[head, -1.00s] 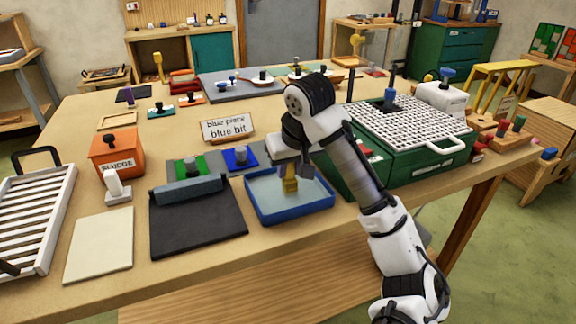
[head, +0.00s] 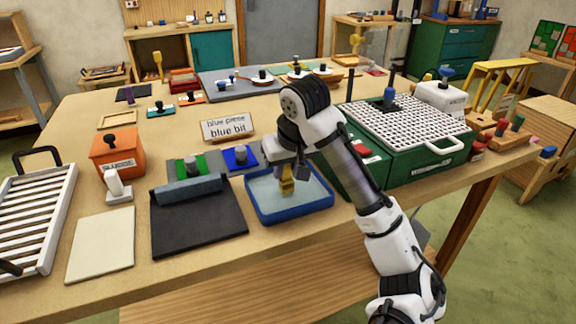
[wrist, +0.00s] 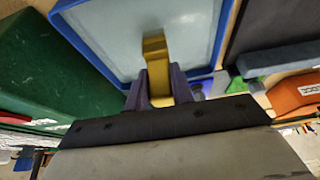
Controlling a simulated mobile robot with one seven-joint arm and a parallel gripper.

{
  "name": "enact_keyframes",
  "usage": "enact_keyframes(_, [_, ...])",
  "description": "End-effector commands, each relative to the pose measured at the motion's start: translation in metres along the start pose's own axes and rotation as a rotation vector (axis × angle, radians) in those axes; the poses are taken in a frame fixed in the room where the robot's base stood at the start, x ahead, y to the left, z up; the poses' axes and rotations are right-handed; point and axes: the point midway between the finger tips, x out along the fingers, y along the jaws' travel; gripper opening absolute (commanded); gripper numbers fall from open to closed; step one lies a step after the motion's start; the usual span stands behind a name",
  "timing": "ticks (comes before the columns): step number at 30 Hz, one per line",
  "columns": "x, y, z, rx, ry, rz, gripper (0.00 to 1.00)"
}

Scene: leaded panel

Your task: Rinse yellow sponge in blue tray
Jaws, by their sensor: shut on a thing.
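The blue tray (head: 262,217) lies on the wooden table and has a pale, water-like inside. The yellow sponge (head: 287,186) is held low over or in the tray; I cannot tell whether it touches the bottom. My gripper (head: 287,172) points down over the tray. In the wrist view, my gripper (wrist: 158,90) is shut on the yellow sponge (wrist: 155,50), with purple-grey fingers at its sides. The blue tray's rim (wrist: 82,40) shows around it there.
A green box with a white grid (head: 405,165) stands close right of the tray. A dark mat (head: 198,228) with a grey roll lies left. Green (head: 183,168) and blue (head: 243,160) pads lie behind. An orange sludge bin (head: 118,150) stands further left.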

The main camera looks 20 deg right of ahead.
Motion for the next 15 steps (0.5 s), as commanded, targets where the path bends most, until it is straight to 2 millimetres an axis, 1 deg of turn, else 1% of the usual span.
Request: enact_keyframes(15, [-0.0001,-0.0062,0.0,-0.001,0.0,0.0,0.03])
